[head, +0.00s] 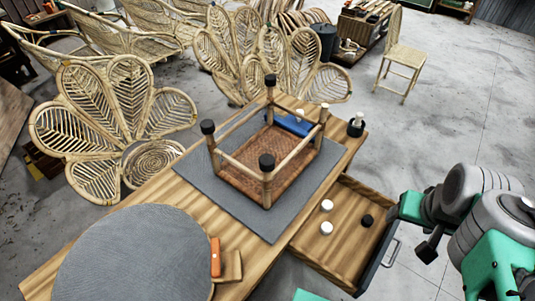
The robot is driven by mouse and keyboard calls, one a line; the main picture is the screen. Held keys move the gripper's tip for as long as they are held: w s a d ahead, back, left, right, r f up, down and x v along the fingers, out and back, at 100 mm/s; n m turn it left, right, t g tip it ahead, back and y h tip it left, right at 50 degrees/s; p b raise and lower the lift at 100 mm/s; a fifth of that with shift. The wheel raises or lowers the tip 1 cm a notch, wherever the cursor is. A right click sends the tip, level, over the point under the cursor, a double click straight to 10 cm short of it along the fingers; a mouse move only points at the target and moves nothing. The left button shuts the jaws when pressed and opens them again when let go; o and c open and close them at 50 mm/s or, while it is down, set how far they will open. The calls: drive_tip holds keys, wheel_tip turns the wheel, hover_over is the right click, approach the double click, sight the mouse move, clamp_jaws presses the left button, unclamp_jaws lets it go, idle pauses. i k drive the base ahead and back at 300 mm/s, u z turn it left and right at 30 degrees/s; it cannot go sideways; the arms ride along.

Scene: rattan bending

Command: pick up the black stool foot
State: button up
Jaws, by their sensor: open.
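A small black stool foot (367,220) lies in the open wooden drawer (335,255), to the right of two white round pieces. An upside-down stool (262,150) with a woven seat stands on a grey mat on the workbench. Three of its legs carry black feet; the far-right leg (323,112) ends in a pale tip with no black foot. My gripper (428,248) is at the right, apart from the drawer and to the right of the loose foot. It is open, and I see nothing held in it.
White round pieces (326,205) share the drawer. A dark cup (356,127) stands at the bench's right corner. A blue object (294,125) lies by the stool. A round grey board (130,260) and an orange-handled tool (215,257) are in front. Floor to the right is mostly clear.

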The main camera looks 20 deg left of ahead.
sight(367, 222)
drive_tip(key=z, duration=0.2)
drive_tip(key=i, duration=0.65)
drive_tip(key=u, duration=1.95)
